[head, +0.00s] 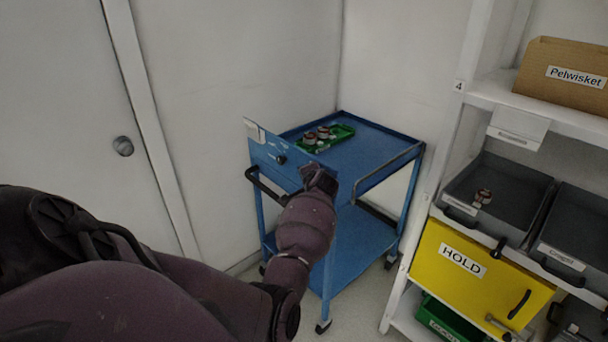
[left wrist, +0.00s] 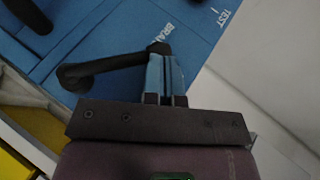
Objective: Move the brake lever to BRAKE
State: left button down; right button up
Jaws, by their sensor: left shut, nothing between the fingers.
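The blue cart (head: 372,143) stands in the corner with its front panel toward me. My left gripper (head: 319,176) is at the panel's right end in the head view, shut and empty. In the left wrist view the shut fingers (left wrist: 165,72) point at the blue panel. A black lever-like bar (left wrist: 110,66) runs left from just beyond the fingertips; I cannot tell whether they touch. White lettering on the panel reads "BRA", the rest hidden, and "TEST" stands to its right. In the head view my gripper hides this part. My right gripper is not in view.
A black push handle (head: 263,187) sticks out from the cart's front left. A green tray (head: 335,137) with metal parts lies on the cart top. A shelf with grey bins (head: 500,190) and a yellow HOLD bin (head: 475,283) stands at right. A door is at left.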

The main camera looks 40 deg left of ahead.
pick_arm(q)
jog(key=shift+w+a+f+b, duration=0.15)
jog(key=shift+a+f+b, duration=0.05)
jog(key=shift+a+f, duration=0.55)
jog(key=shift+w+a+f+b, duration=0.1)
jog(key=shift+a+f+b, duration=0.05)
jog(key=shift+a+f, duration=0.55)
jog(key=shift+f, duration=0.15)
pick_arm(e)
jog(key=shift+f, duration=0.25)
pick_arm(q)
jog(key=shift+s+a+f, duration=0.1)
jog(key=shift+a, duration=0.05)
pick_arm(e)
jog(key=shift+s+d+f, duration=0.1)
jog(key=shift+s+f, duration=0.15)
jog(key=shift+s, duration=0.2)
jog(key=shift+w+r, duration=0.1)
